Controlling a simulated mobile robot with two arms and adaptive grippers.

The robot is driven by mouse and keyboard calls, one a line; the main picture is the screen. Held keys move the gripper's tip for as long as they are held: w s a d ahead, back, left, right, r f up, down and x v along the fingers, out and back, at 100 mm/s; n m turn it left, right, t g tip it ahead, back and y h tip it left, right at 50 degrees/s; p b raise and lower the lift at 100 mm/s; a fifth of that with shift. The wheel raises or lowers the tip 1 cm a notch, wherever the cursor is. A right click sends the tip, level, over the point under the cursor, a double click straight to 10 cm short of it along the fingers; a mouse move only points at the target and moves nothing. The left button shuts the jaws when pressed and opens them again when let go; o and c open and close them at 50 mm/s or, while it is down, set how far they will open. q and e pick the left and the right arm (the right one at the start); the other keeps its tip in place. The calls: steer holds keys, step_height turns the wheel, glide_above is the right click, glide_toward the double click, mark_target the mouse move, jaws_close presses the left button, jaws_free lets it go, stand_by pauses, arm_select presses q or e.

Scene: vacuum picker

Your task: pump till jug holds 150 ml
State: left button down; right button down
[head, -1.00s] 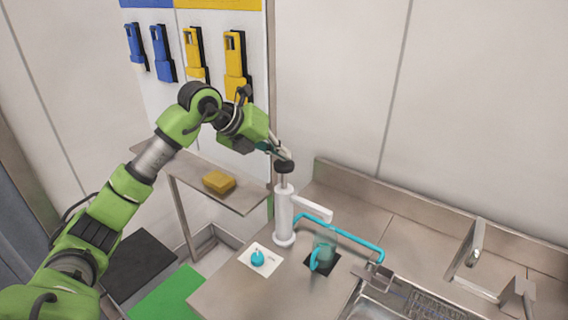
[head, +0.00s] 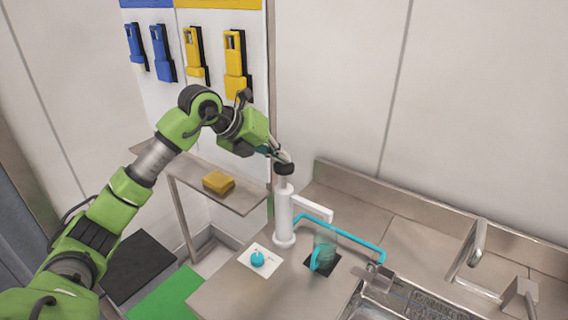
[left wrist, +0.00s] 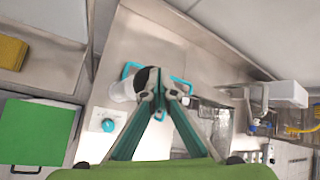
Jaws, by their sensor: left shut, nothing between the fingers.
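A white pump (head: 284,215) with a black knob (head: 284,168) and a white spout (head: 313,208) stands upright on the steel counter. My left gripper (head: 286,158) is shut and empty, its fingertips at the top of the black knob; it also shows shut in the left wrist view (left wrist: 154,85), where it hides much of the pump. A clear jug (head: 325,248) with a teal handle stands on a black square (head: 322,265), below the spout's end. I cannot read a liquid level in it. My right gripper is not in view.
A teal dial (head: 257,258) on a white plate lies left of the jug. A teal pipe (head: 350,242) runs right to the sink (head: 375,310). A yellow sponge (head: 218,182) is on the side shelf (head: 240,201). A tap (head: 472,250) stands at right.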

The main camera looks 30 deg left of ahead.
mark_target(279, 166)
arm_select(q)
steer(key=shift+s+f+b, duration=0.1)
steer(key=shift+f+b, duration=1.1)
steer(key=shift+f, duration=0.55)
stand_by(0.8)
stand_by(0.4)
steer(key=shift+r+p, duration=1.95)
steer(key=shift+r, duration=0.7)
step_height(279, 166, up, 5)
steer(key=p, duration=0.4)
steer(key=shift+r, duration=0.1)
steer(key=shift+w, duration=0.2)
